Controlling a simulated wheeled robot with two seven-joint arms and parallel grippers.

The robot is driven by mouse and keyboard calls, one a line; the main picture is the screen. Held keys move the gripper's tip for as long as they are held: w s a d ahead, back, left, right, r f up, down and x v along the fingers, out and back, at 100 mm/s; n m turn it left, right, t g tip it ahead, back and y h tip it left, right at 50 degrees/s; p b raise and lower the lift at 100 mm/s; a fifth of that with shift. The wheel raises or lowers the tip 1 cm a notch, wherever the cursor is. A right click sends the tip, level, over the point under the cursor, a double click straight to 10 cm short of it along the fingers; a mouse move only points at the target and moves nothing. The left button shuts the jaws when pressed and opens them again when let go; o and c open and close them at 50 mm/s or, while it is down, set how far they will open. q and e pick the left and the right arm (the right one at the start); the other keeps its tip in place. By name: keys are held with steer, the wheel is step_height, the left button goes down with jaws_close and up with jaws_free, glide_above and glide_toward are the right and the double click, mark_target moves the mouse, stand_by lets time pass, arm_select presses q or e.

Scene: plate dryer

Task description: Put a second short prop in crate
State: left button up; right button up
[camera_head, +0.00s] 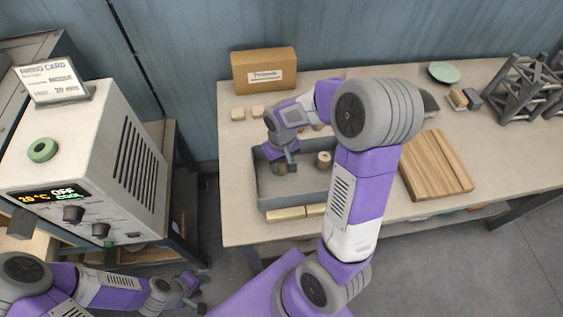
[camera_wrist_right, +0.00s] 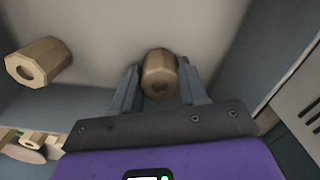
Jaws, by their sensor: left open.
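The grey crate (camera_head: 262,190) stands on the table. My right gripper (camera_head: 285,161) reaches down inside its left part. That prop shows partly below the gripper in the head view (camera_head: 281,168). A second short prop (camera_head: 324,158) stands in the crate, to the right; it also shows in the right wrist view (camera_wrist_right: 38,62). My left gripper (camera_head: 191,291) is open and empty, low and left, away from the table.
Pale blocks (camera_head: 286,214) lie along the crate's front. A wooden board (camera_head: 436,165), a green dish (camera_head: 443,72) and a grey rack (camera_head: 522,88) are rightward. A dryer (camera_head: 95,160) stands left.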

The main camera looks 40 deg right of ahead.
steer(key=o, duration=0.4)
steer(key=shift+r, duration=0.2)
step_height(320, 180, up, 12)
steer(key=p, duration=0.3)
steer(key=shift+p, duration=0.3)
